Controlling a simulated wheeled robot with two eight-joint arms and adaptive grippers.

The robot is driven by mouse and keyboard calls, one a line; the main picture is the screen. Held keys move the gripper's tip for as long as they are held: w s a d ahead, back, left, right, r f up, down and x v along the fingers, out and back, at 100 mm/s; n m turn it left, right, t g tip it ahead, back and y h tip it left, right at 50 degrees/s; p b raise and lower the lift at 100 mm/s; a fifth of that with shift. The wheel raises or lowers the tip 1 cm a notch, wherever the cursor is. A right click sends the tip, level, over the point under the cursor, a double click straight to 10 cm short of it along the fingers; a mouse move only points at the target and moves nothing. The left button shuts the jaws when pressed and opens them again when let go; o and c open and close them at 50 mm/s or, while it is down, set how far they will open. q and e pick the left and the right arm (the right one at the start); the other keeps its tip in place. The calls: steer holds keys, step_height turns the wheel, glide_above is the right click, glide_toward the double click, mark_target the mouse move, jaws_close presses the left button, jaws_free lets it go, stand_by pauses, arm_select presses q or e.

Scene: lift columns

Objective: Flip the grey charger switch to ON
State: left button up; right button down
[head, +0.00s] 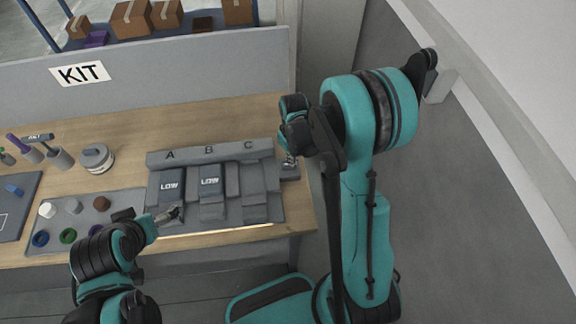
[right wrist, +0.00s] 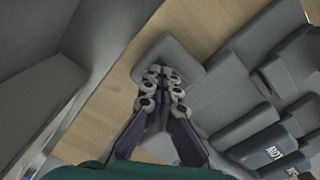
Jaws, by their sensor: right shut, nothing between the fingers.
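A small grey box (head: 291,174), which looks like the charger switch, sits on the table just right of column C. In the right wrist view the same grey box (right wrist: 180,50) lies under the fingertips. My right gripper (head: 290,160) is shut and empty, with its tips over the box. In the right wrist view the fingertips (right wrist: 162,74) overlap its near part; I cannot tell whether they touch it. The switch lever and any ON mark are hidden or too small to see. My left gripper (head: 176,213) hovers near the front of column A; its jaw opening is unclear.
A grey stand (head: 210,155) marked A, B, C holds sloped blocks, two reading LOW. A grey tray (head: 95,205) with several coloured round pieces lies to the left. A round canister (head: 97,158) and a KIT panel (head: 150,75) stand behind. Bare wood (head: 220,120) lies behind the stand.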

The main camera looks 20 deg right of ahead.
steer(key=shift+r+p, duration=2.35)
steer(key=shift+r, duration=1.15)
steer(key=s+a+r+m+t+b, duration=0.1)
steer(key=s+a+t+b, duration=0.1)
steer(key=s+b, duration=0.4)
steer(key=s+a+r+m+t+b, duration=0.2)
steer(key=s+a+t+b, duration=0.1)
steer(key=s+t+b, duration=0.2)
steer(key=shift+s+a+r+b, duration=0.35)
steer(key=shift+s+b, duration=0.5)
steer(key=shift+s, duration=0.3)
